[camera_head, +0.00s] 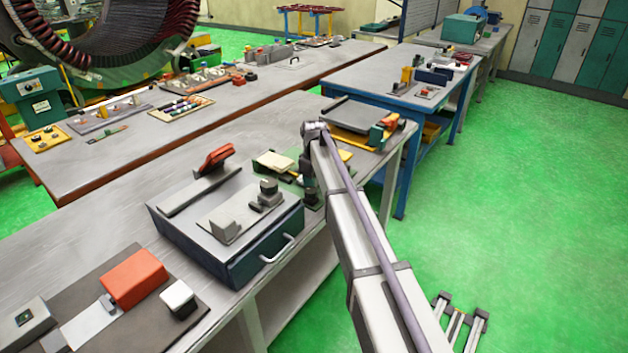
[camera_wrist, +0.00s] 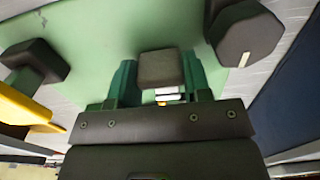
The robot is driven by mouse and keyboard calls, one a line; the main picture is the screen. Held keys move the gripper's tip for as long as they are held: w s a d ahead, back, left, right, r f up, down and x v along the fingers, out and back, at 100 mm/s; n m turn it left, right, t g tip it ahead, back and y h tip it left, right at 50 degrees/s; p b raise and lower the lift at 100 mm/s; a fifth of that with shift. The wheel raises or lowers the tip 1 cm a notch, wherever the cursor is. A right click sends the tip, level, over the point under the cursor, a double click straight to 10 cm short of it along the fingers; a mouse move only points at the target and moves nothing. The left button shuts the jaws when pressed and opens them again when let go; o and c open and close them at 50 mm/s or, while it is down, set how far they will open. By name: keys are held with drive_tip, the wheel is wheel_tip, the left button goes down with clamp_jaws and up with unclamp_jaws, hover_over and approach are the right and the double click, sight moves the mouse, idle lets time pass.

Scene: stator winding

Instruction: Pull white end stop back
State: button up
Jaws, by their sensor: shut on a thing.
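In the wrist view, the two green fingers of my gripper (camera_wrist: 160,88) point onto a pale green board (camera_wrist: 105,35). A grey-brown block (camera_wrist: 160,68) stands between the fingertips. A small white piece, seemingly the white end stop (camera_wrist: 168,95), shows just below the block between the fingers; most of it is hidden. My gripper is shut on it. In the head view, my gripper (camera_head: 312,195) is low at the green board (camera_head: 292,185) on the grey bench, partly hidden by my own arm.
Dark blocks (camera_wrist: 245,32) and (camera_wrist: 30,62) stand at either side in the wrist view, with a yellow part (camera_wrist: 22,108) at left. In the head view, a dark box with a handle (camera_head: 235,235) is just left, and a yellow-and-green fixture (camera_head: 365,125) stands behind.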

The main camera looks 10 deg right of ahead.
drive_tip(key=c, duration=0.3)
drive_tip(key=s+d, duration=0.3)
drive_tip(key=o, duration=1)
wheel_tip(320, 180, up, 11)
drive_tip(key=p, duration=1)
drive_tip(key=shift+p, duration=0.4)
